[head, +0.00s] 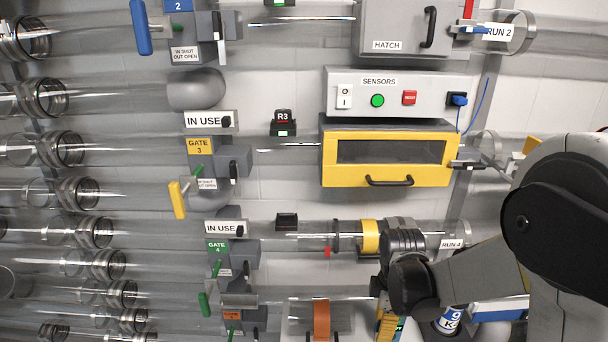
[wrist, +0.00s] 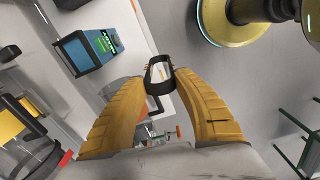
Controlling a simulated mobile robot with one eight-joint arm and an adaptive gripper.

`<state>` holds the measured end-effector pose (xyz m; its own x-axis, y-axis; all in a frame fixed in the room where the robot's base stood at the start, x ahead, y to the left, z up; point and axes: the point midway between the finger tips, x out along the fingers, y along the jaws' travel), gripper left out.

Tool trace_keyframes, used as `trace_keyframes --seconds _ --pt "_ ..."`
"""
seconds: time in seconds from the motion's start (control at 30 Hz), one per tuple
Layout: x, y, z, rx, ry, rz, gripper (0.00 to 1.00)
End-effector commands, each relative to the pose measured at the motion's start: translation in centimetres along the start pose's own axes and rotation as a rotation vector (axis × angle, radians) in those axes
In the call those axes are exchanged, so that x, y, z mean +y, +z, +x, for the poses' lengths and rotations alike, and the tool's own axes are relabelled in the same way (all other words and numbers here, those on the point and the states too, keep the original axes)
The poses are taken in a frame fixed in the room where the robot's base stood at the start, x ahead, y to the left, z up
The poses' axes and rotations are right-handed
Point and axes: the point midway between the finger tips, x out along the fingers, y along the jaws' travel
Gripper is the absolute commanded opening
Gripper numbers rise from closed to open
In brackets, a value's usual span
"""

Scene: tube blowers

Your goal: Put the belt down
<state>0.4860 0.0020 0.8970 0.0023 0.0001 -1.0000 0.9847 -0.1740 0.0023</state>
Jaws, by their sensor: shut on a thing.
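In the wrist view, my gripper (wrist: 161,84) has two yellow ribbed fingers closed on a small black loop, the belt (wrist: 159,90). The belt hangs between the fingertips with open space visible around it, apart from other surfaces as far as I can see. In the head view, my gripper (head: 389,322) is at the bottom edge, right of the tube with the orange band. Its fingertips and the belt are not clear there.
A blue box with a green label (wrist: 88,52) is at upper left in the wrist view. Green legs (wrist: 293,125) are at right. In the head view, the clear tubes, the yellow drawer (head: 385,179) and the sensor box (head: 440,80) fill the wall. Grey floor shows below the gripper.

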Motion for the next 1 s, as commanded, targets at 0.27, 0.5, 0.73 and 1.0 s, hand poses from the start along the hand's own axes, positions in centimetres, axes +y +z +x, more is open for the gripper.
trace_keyframes --seconds 0.27,0.5,0.73,1.0 --pt "0.2 0.1 -0.4 0.0 0.0 0.399 0.05" --pt "0.3 0.1 -0.9 0.0 0.0 0.94 0.05" --pt "0.5 0.2 -1.2 0.0 0.0 1.305 0.05" --pt "0.5 0.2 -1.3 0.0 0.0 1.4 0.05"
